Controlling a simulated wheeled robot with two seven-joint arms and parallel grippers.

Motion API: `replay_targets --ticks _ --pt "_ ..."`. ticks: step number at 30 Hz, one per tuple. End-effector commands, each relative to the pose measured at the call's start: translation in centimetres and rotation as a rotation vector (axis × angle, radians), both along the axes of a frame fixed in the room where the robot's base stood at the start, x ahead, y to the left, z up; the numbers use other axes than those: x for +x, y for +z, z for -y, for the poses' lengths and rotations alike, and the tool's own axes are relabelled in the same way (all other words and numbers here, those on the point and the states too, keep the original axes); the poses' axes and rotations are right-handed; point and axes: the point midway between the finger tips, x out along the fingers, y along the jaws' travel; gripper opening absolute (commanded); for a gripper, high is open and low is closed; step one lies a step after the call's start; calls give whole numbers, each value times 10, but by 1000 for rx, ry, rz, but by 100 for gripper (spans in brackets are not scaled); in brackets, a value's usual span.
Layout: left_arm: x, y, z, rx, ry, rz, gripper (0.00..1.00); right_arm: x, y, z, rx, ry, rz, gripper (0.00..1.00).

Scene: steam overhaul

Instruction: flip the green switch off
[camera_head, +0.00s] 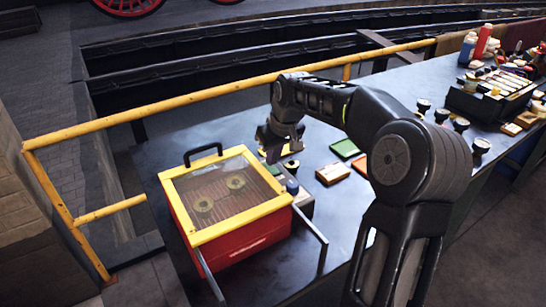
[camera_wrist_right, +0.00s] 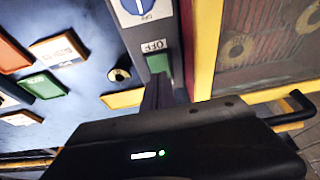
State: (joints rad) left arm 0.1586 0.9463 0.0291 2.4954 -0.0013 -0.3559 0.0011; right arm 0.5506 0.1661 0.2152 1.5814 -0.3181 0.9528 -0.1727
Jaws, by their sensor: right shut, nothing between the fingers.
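The green switch (camera_wrist_right: 158,63) shows in the right wrist view on a grey box (camera_wrist_right: 150,36), beside a plate lettered OFF (camera_wrist_right: 154,46). A round blue dial (camera_wrist_right: 140,8) sits on the same box. My right gripper (camera_wrist_right: 160,84) is shut and empty, its fingertips right at the edge of the green switch; I cannot tell whether they touch. My left gripper is out of view.
A red case (camera_head: 240,243) with a yellow-framed glass lid and black handle (camera_head: 203,152) stands left of the box. Green and orange small boxes (camera_head: 333,173) lie to the right. A yellow rail (camera_head: 190,107) runs behind.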

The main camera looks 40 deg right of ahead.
Motion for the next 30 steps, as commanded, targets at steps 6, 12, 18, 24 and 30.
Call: replay_targets --ticks 6,12,18,24,30 --pt "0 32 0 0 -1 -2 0 1 41 -4 -1 2 3 0" --pt "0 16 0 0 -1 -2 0 -22 69 -6 -3 0 6 0" --pt "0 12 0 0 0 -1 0 -42 101 -8 -1 0 4 0" --pt "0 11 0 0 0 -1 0 -52 116 -10 0 1 1 0" --pt "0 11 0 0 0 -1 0 -53 117 -10 0 1 0 0"
